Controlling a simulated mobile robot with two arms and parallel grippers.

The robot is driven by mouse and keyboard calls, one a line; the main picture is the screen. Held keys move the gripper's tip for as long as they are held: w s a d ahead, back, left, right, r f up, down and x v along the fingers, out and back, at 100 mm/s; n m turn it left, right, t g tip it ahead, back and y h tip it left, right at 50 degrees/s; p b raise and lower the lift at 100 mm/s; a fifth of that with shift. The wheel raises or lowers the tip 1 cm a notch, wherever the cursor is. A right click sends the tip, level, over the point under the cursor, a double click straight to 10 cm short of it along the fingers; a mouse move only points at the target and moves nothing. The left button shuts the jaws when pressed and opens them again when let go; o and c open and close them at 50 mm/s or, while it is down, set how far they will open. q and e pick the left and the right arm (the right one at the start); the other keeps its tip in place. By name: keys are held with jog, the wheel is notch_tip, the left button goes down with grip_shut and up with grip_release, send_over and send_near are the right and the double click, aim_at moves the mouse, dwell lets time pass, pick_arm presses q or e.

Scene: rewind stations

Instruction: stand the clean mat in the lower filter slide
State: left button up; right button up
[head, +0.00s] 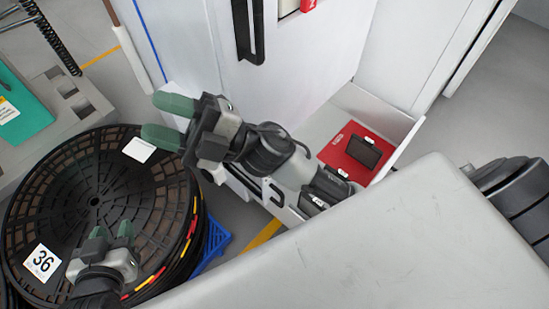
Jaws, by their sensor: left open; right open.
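My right gripper (168,121) is open and empty, its green fingertips pointing left beside the white cabinet, above the edge of a large black reel. My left gripper (111,234) is open and empty over the lower part of the same reel. A pulled-out white tray (402,122) sits low at the cabinet's foot. In it lies a red flat piece (333,152) with a dark rectangular inset; my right arm hides part of the tray. I cannot tell whether this tray is the lower filter slide. I cannot make out the clean mat for certain.
The black reel (95,190), labelled 36, stands on a blue pallet (214,240). The white cabinet (290,95) has a black handle. A teal piece (22,100) lies on a grey block at left, near a black spring (52,38). Grey floor is clear at upper right.

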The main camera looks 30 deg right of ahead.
jog(key=w+d+f+m+t+h, duration=0.2)
jog(key=d+f+m+t+h, duration=0.15)
jog(key=m+t+h, duration=0.45)
jog(key=w+d+f+m+t+h, duration=0.25)
jog(key=d+m+h, duration=0.3)
jog(key=m, duration=0.35)
jog(key=s+d+f+m+g+h, duration=0.3)
jog(key=f, duration=0.4)
jog(key=s+d+f+m+g+h, duration=0.3)
jog(key=f+m+g+h, duration=0.1)
jog(key=f, duration=0.3)
jog(key=shift+s+d+m, duration=0.3)
jog(key=shift+s, duration=0.05)
jog(key=shift+d, duration=0.1)
